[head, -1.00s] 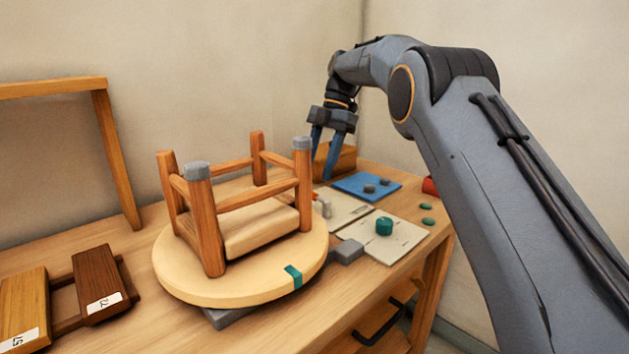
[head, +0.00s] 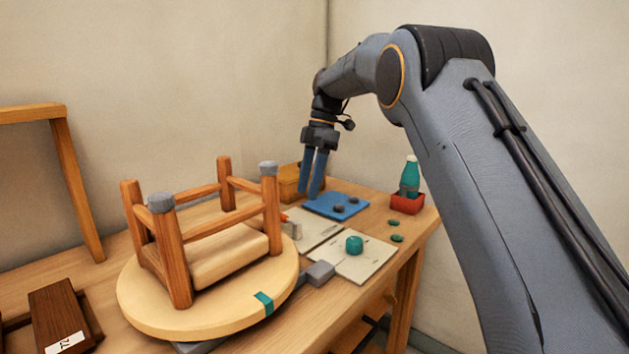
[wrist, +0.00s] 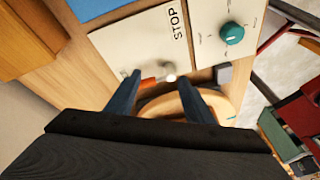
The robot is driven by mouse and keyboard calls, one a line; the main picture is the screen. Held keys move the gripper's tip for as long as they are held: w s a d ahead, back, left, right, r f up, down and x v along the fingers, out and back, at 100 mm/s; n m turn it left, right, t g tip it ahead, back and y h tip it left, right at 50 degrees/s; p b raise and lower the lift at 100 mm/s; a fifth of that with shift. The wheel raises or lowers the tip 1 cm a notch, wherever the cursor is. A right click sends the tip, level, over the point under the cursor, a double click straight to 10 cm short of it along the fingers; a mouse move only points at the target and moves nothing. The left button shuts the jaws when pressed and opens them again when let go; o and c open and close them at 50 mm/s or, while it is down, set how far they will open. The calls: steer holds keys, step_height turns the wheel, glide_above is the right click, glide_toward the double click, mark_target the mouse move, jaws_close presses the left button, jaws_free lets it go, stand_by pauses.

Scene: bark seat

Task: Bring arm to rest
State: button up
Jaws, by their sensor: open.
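My gripper (head: 313,192) hangs fingers down, open and empty, in front of the wooden box at the back of the bench. Its two blue fingers also show in the wrist view (wrist: 154,80), apart, with nothing held between them. Beyond them in that view lie a STOP panel (wrist: 130,45) with an orange and white lever and a panel with a teal knob (wrist: 232,34). My arm reaches in from the right, bent at the elbow. An upturned wooden stool (head: 176,262) with two grey-capped legs in view stands on a round turntable (head: 150,318), left of the gripper and apart from it.
A blue mat (head: 322,209) with dark discs lies beside the gripper; the wooden box (head: 288,183) stands behind. A red tray (head: 407,204) holds a teal bottle (head: 411,178) at the bench's right end. A dark wooden block (head: 60,315) and a wooden frame (head: 78,185) are at left.

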steer(key=s+d+f+m, duration=0.1)
steer(key=s+d+m, duration=0.3)
steer(key=s+d+f+m+t+h+p, duration=0.1)
steer(key=s+d+f+m, duration=0.1)
steer(key=s+d+m, duration=0.2)
steer(key=s+d+f+m+p, duration=0.1)
steer(key=s+d+m, duration=0.3)
steer(key=s+d, duration=0.1)
steer(key=shift+s+d+f+t, duration=0.15)
steer(key=shift+s+f+t, duration=0.2)
steer(key=shift+t, duration=0.05)
steer(key=s+d+f+m+p, duration=0.1)
steer(key=s+d+f+m, duration=0.1)
steer(key=s, duration=0.6)
steer(key=s+d+f+m+h, duration=0.1)
steer(key=s+d+m, duration=0.3)
steer(key=s, duration=0.4)
steer(key=s+d+f+m+t+p, duration=0.1)
steer(key=s+d+f+m, duration=0.2)
steer(key=s, duration=0.5)
steer(key=shift+f+m+h+p, duration=0.35)
steer(key=shift+f+m, duration=0.1)
steer(key=shift+m, duration=0.55)
